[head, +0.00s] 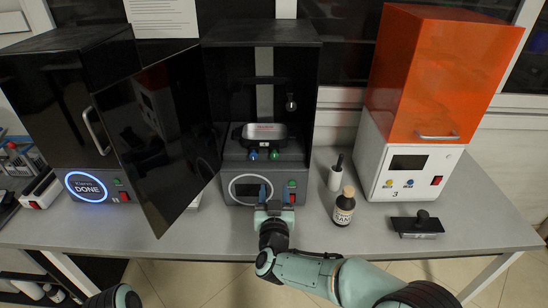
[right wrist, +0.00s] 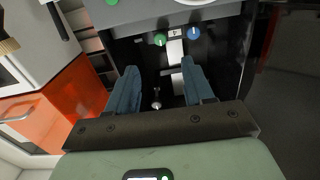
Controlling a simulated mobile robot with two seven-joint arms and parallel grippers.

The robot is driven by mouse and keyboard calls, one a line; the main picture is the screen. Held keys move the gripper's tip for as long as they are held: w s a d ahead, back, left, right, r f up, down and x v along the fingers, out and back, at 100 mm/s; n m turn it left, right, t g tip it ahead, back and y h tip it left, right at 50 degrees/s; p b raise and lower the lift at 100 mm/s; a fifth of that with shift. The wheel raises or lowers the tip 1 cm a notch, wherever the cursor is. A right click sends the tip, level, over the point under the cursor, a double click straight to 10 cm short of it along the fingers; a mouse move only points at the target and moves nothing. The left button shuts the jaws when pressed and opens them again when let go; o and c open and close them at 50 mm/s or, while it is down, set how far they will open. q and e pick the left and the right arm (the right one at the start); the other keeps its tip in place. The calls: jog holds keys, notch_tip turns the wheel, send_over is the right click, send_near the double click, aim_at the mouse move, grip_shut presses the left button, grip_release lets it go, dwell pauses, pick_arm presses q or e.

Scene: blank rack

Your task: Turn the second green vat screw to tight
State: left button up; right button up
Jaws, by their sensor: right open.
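The green vat screw (head: 274,154) sits at the front of the open middle printer (head: 233,172), to the right of the blue vat screw (head: 252,154). In the right wrist view the green screw (right wrist: 160,39) shows beyond the fingertips and the blue screw (right wrist: 194,32) lies to its right. My right gripper (head: 274,191) is in front of the middle printer's lower front, below the screws. Its two blue fingers are apart and nothing is between them in the right wrist view (right wrist: 157,72). The left gripper is out of view. The screws' tightness cannot be told.
The middle printer's dark door (head: 160,135) stands open to the left.

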aim_at(274, 157)
jog(key=w, duration=0.4)
jog(key=w+p, duration=0.1)
jog(key=w, duration=0.4)
jog(key=w+p, duration=0.1)
jog(key=w, duration=0.3)
jog(key=shift+w+r, duration=0.2)
jog(key=shift+r, duration=0.1)
grip_shut()
